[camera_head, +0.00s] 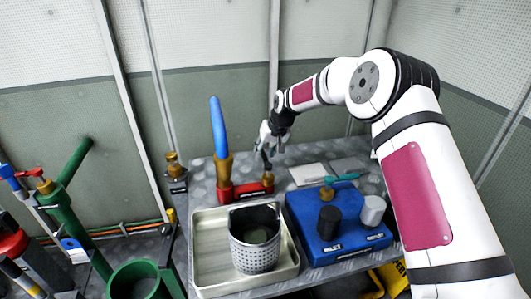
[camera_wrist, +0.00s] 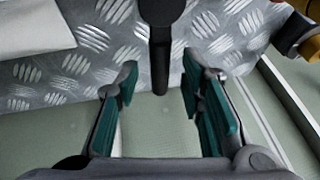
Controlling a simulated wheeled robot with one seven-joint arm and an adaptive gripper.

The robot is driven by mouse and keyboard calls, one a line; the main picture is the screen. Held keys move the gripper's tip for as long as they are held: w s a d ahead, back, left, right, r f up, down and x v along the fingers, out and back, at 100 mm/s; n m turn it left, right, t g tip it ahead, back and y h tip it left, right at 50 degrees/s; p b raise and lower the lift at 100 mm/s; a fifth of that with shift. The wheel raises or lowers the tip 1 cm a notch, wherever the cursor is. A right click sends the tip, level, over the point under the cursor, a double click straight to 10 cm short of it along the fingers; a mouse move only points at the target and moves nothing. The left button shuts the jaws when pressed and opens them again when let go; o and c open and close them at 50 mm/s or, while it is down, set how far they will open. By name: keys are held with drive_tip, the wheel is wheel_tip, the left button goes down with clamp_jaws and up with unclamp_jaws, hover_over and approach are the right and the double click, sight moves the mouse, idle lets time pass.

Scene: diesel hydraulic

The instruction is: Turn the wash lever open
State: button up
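A black lever with a round end (camera_wrist: 160,45) lies between my fingers in the wrist view. I take it for the wash lever, but no label is readable. My gripper (camera_wrist: 162,80) is open, with a teal-padded finger on each side and gaps to the lever. In the head view my gripper (camera_head: 268,140) points down above the red fitting (camera_head: 243,191) with brass ends, near the bench's back edge. The lever is small and dark there, and its joint with the fitting is hard to make out.
An upright blue handle (camera_head: 218,126) stands left of my gripper. A metal tray (camera_head: 206,276) with a perforated basket (camera_head: 255,252) is in front. A blue box (camera_head: 318,241) with a teal lever (camera_head: 341,179) is at right. A pale sheet (camera_wrist: 30,27) lies beside the lever.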

clamp_jaws()
drive_tip(key=s+d+m+h, duration=0.4)
drive_tip(key=d+m+h, duration=0.2)
drive_tip(key=m, duration=1.2)
drive_tip(key=shift+s+d+g+h, duration=0.25)
drive_tip(key=shift+g+h, duration=0.05)
drive_tip(key=shift+h, duration=0.2)
drive_tip(key=shift+s+f, duration=0.1)
drive_tip(key=shift+f, duration=0.05)
idle(0.4)
